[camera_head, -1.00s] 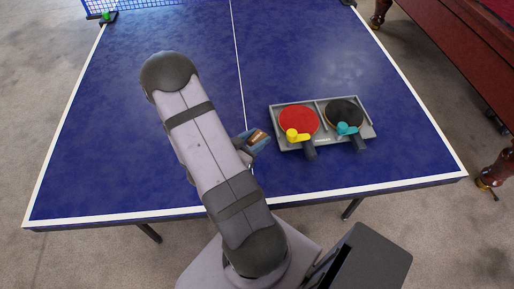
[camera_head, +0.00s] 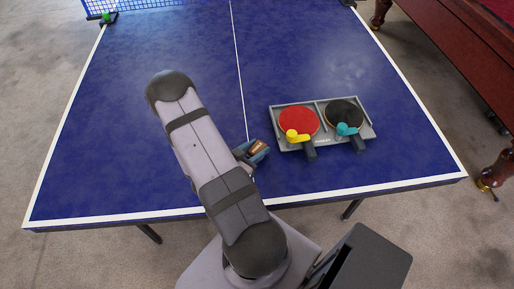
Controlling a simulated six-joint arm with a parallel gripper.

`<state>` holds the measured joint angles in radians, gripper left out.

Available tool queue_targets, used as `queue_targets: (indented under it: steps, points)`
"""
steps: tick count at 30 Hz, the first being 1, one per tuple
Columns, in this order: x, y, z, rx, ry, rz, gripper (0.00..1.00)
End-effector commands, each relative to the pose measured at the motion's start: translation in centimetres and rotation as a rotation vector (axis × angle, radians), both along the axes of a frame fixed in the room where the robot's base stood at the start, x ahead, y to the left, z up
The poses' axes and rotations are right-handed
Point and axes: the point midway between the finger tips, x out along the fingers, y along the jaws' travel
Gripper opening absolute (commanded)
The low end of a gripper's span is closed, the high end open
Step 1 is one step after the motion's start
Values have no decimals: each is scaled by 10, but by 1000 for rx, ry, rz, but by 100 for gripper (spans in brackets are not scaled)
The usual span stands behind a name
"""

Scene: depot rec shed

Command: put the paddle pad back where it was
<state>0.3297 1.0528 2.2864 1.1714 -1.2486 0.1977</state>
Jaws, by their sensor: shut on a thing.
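My gripper (camera_head: 250,153) shows beside my arm, over the blue table and left of the grey tray. The arm hides much of it. It is shut on a small brown block with bluish sides, which I take to be the paddle pad (camera_head: 259,148). Its exact shape and its height above the table are hard to tell. The grey tray (camera_head: 287,105) has two bays. A red paddle (camera_head: 299,119) lies in the left one and a black paddle (camera_head: 345,112) in the right one, handles toward the near edge.
A yellow object (camera_head: 296,137) sits on the red paddle and a teal one (camera_head: 347,129) on the black paddle. The table (camera_head: 120,150) is bare to the left and beyond the tray. The net (camera_head: 150,5) crosses the far end. A pool table (camera_head: 450,50) stands at right.

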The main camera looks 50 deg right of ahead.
Motion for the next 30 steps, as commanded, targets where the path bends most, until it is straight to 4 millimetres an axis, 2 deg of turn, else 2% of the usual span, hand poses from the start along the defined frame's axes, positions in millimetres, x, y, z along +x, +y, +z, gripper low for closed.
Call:
queue_targets:
  steps: [8, 9, 11, 12, 24, 30]
  points:
    - [0, 0, -4, 0, 0, 0, 9]
    - [0, 0, -4, 0, 0, 0, 36]
    - [0, 0, -3, 0, 0, 0, 51]
    - [0, 0, -3, 0, 0, 0, 53]
    - [0, 0, 2, 0, 0, 0, 53]
    - [2, 18, 7, 0, 0, 5, 53]
